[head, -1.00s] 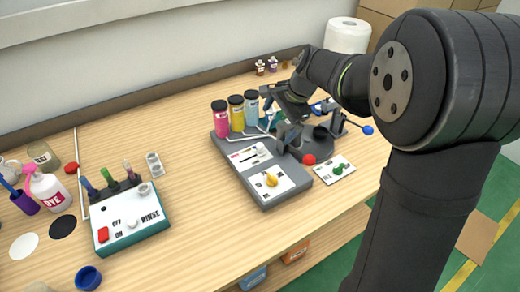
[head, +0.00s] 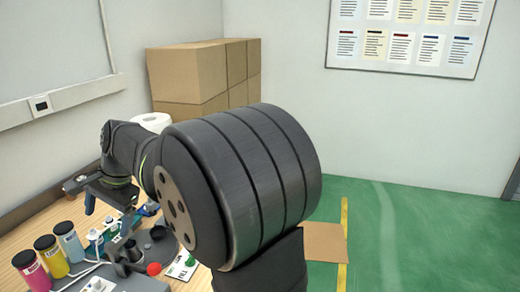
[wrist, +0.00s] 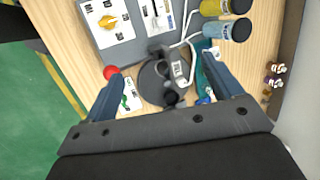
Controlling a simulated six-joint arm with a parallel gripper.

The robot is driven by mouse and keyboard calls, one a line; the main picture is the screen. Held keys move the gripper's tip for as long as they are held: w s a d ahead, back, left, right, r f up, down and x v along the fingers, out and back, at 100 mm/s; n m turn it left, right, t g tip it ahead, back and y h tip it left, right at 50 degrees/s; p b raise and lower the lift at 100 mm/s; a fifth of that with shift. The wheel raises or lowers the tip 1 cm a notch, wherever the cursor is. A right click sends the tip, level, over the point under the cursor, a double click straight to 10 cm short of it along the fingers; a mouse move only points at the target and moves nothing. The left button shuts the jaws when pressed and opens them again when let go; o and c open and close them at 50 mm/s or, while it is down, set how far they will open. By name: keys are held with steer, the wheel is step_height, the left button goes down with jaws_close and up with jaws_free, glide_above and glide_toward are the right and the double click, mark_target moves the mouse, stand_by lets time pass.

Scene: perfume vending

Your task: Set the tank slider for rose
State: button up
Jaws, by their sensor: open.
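The grey dispenser (wrist: 118,45) shows in the wrist view, with a yellow knob (wrist: 108,21) on a white plate. Beside that knob is a white slider panel (wrist: 150,17), cut off by the top edge; its setting cannot be read. In the head view the white slider knob (head: 96,284) shows at the lower edge. Pink (head: 31,270), yellow (head: 51,256) and light-blue (head: 69,242) tanks stand behind it. My gripper (wrist: 161,70) is open and empty, its fingers spread above a dark round base, apart from the slider. It also shows in the head view (head: 105,192).
Small bottles (wrist: 273,76) stand by the wall. Cardboard boxes (head: 190,75) and a white roll (head: 152,122) are behind. A chart (head: 405,32) hangs on the wall.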

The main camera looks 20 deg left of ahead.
steer(key=c, duration=0.8)
steer(key=s+a+f+n+t+h, duration=0.1)
steer(key=s+a+f+n+t, duration=0.3)
steer(key=s+n, duration=0.45)
steer(key=t, duration=0.1)
glide_toward(94, 281)
steer(key=x, duration=0.8)
steer(key=shift+w+f, duration=0.1)
steer(key=shift+f, duration=0.2)
jaws_close()
